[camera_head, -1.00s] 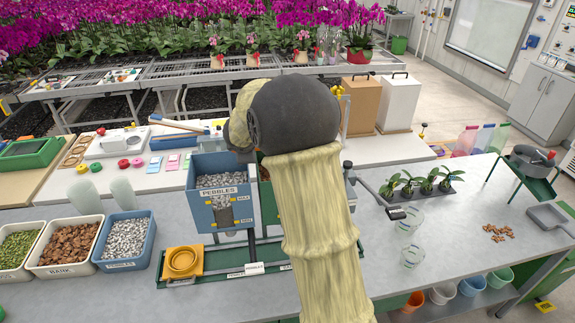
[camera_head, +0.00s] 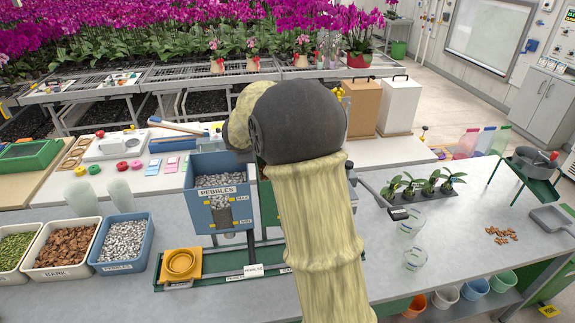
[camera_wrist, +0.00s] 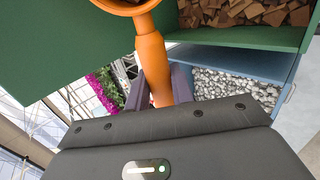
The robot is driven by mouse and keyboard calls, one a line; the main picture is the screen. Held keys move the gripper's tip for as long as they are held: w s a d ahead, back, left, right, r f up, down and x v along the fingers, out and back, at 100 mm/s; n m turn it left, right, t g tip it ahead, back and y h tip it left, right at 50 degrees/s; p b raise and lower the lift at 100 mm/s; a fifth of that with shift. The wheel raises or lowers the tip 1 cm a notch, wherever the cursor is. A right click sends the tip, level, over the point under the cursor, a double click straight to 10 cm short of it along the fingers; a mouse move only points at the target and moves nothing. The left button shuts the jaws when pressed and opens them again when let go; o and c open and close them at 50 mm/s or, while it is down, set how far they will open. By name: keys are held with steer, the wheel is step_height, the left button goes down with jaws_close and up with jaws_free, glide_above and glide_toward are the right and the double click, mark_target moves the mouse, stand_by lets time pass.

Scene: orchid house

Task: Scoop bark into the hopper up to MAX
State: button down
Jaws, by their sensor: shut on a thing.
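My gripper (camera_wrist: 158,86) is shut on the handle of an orange scoop (camera_wrist: 152,52) in the wrist view. The scoop's bowl is at the top edge, mostly cut off, so its contents cannot be told. Bark chunks (camera_wrist: 245,12) show inside the green hopper (camera_wrist: 240,36), beside the scoop. In the head view my arm hides the gripper, the scoop and most of the green hopper (camera_head: 268,212); its MAX mark is not visible. The white bark bin (camera_head: 38,268), full of brown chips, stands at the left of the bench.
The blue pebbles hopper (camera_head: 207,212) adjoins the green one, with pebbles also in the wrist view (camera_wrist: 225,84). A blue pebbles bin (camera_head: 122,266) and a moss bin (camera_head: 12,275) flank the bark bin. A yellow dish (camera_head: 180,264), seedlings (camera_head: 425,187) and clear cups (camera_head: 412,222) stand nearby.

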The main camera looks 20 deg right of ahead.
steer(key=shift+s+r+t+h+b, duration=0.15)
steer(key=shift+t+b, duration=0.5)
steer(key=shift+b, duration=2.6)
steer(key=shift+s+r+t+h+b, duration=0.15)
steer(key=shift+t+b, duration=0.5)
steer(key=shift+b, duration=2.6)
stand_by(0.9)
steer(key=shift+w+r+p, duration=0.1)
steer(key=shift+r+p, duration=0.25)
steer(key=shift+p, duration=0.9)
